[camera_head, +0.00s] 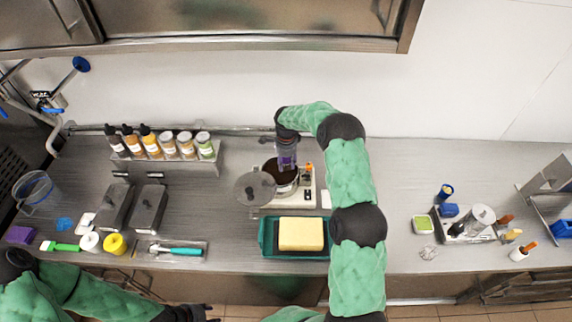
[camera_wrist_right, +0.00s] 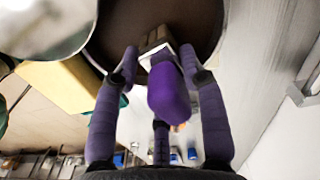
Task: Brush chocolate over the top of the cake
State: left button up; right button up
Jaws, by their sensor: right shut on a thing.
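The pale yellow block cake (camera_head: 301,233) sits on a dark green tray (camera_head: 264,240) at the counter's front middle; the cake also shows at left in the wrist view (camera_wrist_right: 62,84). Behind it is a pot of dark brown chocolate (camera_head: 270,167), and its brown inside fills the top of the wrist view (camera_wrist_right: 205,20). My right gripper (camera_head: 286,158) is over the pot, shut on a purple-handled brush (camera_wrist_right: 168,92). The brush's pale end points into the pot; whether it touches the chocolate is unclear. My left gripper (camera_head: 192,313) is low at the front edge, partly cut off.
A round grey lid (camera_head: 254,188) stands out at the pot's left. A rack of bottles and jars (camera_head: 165,148) is at back left, with metal containers (camera_head: 148,208) before it. Small items crowd the right end.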

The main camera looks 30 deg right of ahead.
jog(key=shift+r+p, duration=0.7)
jog(key=shift+r, duration=2)
